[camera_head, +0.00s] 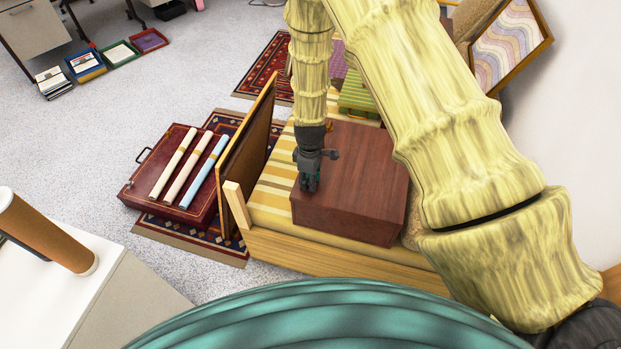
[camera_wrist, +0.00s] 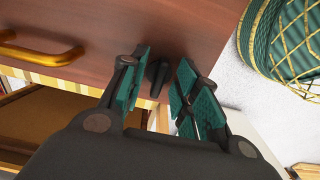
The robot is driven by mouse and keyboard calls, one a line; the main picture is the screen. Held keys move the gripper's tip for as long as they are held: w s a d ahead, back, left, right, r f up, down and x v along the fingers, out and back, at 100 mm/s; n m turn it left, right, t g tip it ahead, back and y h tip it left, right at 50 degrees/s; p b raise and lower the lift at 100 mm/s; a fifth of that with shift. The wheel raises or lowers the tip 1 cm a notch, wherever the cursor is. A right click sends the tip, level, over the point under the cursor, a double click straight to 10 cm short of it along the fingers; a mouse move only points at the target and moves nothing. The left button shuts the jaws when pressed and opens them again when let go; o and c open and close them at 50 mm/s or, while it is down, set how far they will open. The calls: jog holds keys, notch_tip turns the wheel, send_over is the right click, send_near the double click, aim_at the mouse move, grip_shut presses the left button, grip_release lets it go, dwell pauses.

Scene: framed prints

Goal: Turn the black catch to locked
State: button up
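The black catch (camera_wrist: 158,77) is a small dark knob on the reddish-brown wooden face in the wrist view. My gripper (camera_wrist: 163,62) has green-padded fingers spread to either side of it. The catch stands between the pads, with a narrow gap showing on its right; whether the left pad touches it I cannot tell. In the head view my gripper (camera_head: 308,180) hangs at the left edge of the brown wooden box (camera_head: 365,190). The catch is hidden there. I see no marking that shows its setting.
A brass handle (camera_wrist: 40,54) is left of the catch. In the head view, a framed panel (camera_head: 248,140) and a red case with rolled prints (camera_head: 175,175) stand left of the box.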

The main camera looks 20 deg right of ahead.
grip_shut()
jog(key=shift+m, duration=0.3)
jog(key=m+p, duration=0.1)
jog(key=m, duration=0.3)
jog(key=shift+s+a, duration=0.1)
jog(key=m+p, duration=0.1)
jog(key=m, duration=0.3)
jog(key=shift+m, duration=0.4)
jog(key=m, duration=0.4)
jog(key=shift+a+m+p, duration=0.15)
jog(key=shift+m+p, duration=0.15)
jog(key=shift+m, duration=1.9)
